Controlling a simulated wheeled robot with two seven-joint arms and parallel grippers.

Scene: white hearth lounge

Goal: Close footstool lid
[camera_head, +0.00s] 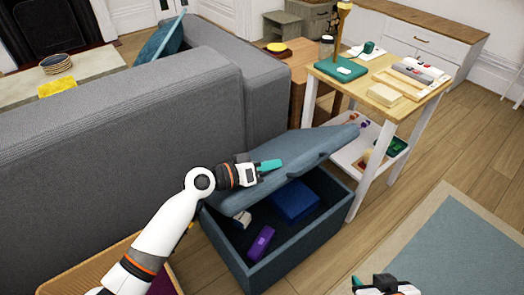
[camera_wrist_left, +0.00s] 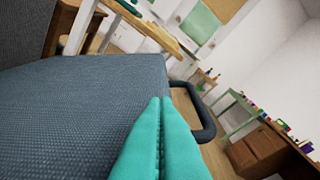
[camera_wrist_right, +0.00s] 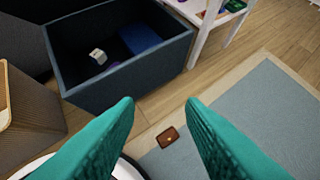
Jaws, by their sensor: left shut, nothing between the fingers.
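The footstool (camera_head: 262,272) is a dark blue-grey box beside the grey sofa. Its padded lid (camera_head: 310,147) is partly open and tilted above the box. Inside lie a blue box (camera_head: 294,201), a purple item (camera_head: 261,243) and a small white item (camera_head: 242,219). My left gripper (camera_head: 270,165) is shut and empty at the upper side of the lid; in the left wrist view its teal fingers (camera_wrist_left: 160,135) are over the lid (camera_wrist_left: 85,110); contact is unclear.
The grey sofa (camera_head: 90,160) stands at the left. A white-legged side table (camera_head: 378,90) with several items stands close behind right. A woven basket (camera_head: 92,268) is left of the footstool. A small brown object (camera_wrist_right: 167,137) lies on the rug (camera_wrist_right: 250,120).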

